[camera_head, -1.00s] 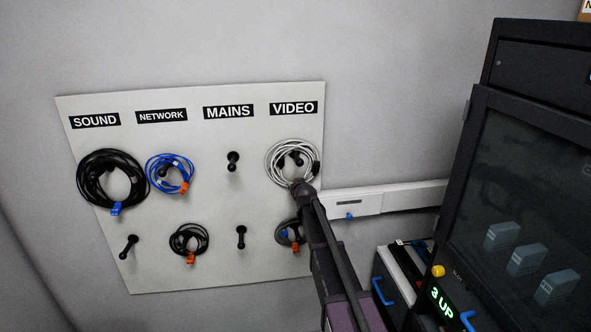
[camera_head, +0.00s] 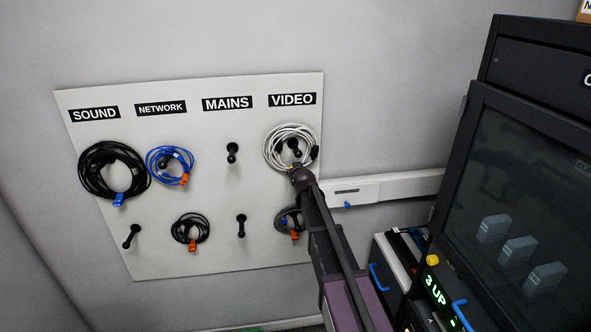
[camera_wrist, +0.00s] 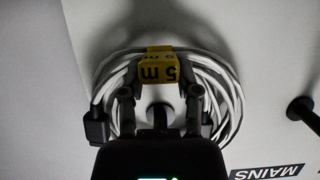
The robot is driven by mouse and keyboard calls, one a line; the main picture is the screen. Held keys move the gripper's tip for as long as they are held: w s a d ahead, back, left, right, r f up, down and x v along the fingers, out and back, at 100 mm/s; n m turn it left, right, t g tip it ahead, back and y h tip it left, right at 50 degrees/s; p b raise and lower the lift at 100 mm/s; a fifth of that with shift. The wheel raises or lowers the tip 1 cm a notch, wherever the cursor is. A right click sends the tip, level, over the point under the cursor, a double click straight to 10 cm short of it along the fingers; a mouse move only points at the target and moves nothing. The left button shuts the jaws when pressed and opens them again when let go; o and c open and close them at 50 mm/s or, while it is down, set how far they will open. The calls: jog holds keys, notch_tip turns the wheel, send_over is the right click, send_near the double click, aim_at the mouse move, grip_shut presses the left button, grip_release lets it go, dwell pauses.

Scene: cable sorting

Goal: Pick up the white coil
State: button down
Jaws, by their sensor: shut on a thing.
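The white coil (camera_head: 271,148) hangs on the peg under the VIDEO label in the head view, flat against the board. It also shows in the wrist view (camera_wrist: 232,92), with dark connectors at its sides and a yellow tag (camera_wrist: 158,66) marked 5 m. My gripper (camera_head: 297,170) is at the coil's lower edge in the head view. In the wrist view my gripper (camera_wrist: 160,88) has its fingers on either side of the yellow-tagged part of the coil, shut on it. The peg's round end shows between the fingers.
The pegboard (camera_head: 215,215) also holds a black coil (camera_head: 90,170), a blue coil (camera_head: 154,163) and smaller dark coils (camera_head: 190,228) on the lower row. The MAINS peg (camera_head: 232,152) is empty. A dark cabinet (camera_head: 530,190) stands at the right, beside a wall trunking (camera_head: 390,184).

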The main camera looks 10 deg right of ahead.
jog(key=s+a+r+p, duration=0.1)
jog(key=s+a, duration=0.2)
jog(key=s, duration=1)
jog(key=shift+s+r, duration=0.2)
jog(key=shift+s, duration=0.2)
jog(key=shift+f, duration=0.15)
notch_tip(320, 180, down, 8)
jog(key=b, duration=0.8)
dwell(0.3)
